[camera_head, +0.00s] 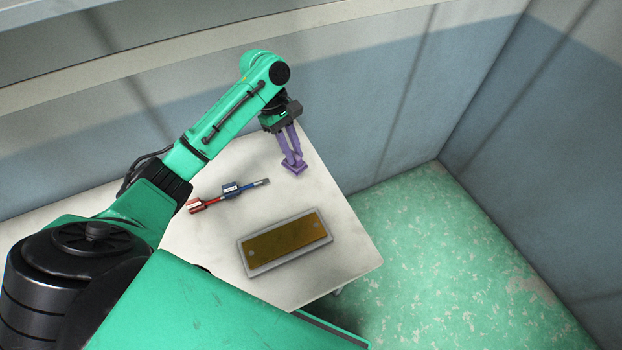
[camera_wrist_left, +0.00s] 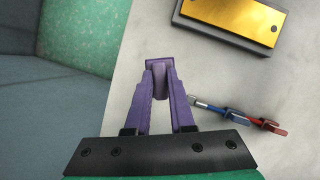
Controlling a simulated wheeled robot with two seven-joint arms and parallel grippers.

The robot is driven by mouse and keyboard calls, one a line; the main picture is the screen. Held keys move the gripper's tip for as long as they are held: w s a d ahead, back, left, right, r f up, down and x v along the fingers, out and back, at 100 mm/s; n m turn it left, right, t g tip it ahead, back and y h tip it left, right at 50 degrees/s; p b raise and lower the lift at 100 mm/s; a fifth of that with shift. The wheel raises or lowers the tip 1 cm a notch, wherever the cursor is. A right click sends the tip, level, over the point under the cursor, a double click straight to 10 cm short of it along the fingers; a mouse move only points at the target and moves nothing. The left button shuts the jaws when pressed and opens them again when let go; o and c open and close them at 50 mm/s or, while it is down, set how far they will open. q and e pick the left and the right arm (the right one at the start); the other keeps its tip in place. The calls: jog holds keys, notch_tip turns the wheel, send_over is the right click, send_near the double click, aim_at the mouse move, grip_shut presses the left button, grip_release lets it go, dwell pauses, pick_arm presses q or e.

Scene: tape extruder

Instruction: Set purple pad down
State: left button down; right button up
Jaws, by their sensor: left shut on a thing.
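My left gripper (camera_head: 291,156) has purple fingers and is over the far right part of the white table. It is shut on the purple pad (camera_head: 294,167), a small piece at the fingertips. In the left wrist view the left gripper (camera_wrist_left: 160,78) points away from the camera, with the purple pad (camera_wrist_left: 158,62) between and just past the tips. The fingers and pad are nearly the same colour, so their border is hard to see. I cannot tell whether the pad touches the table. My right gripper is not in view.
On the white table (camera_head: 215,240), a grey tray with a gold plate (camera_head: 288,246) lies near the front right. A blue tool (camera_head: 232,190) and a red tool (camera_head: 197,204) lie left of the gripper. The table's right edge is close to the pad.

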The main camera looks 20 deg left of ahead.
pick_arm(q)
jog(key=f, duration=0.7)
jog(key=shift+s+a+f, duration=0.1)
jog(key=shift+s+f, duration=0.15)
jog(key=shift+f, duration=0.05)
jog(key=shift+s, duration=0.15)
jog(key=c, duration=0.8)
grip_release()
jog(key=shift+f, duration=0.1)
jog(key=v, duration=1.2)
jog(key=shift+b, duration=0.3)
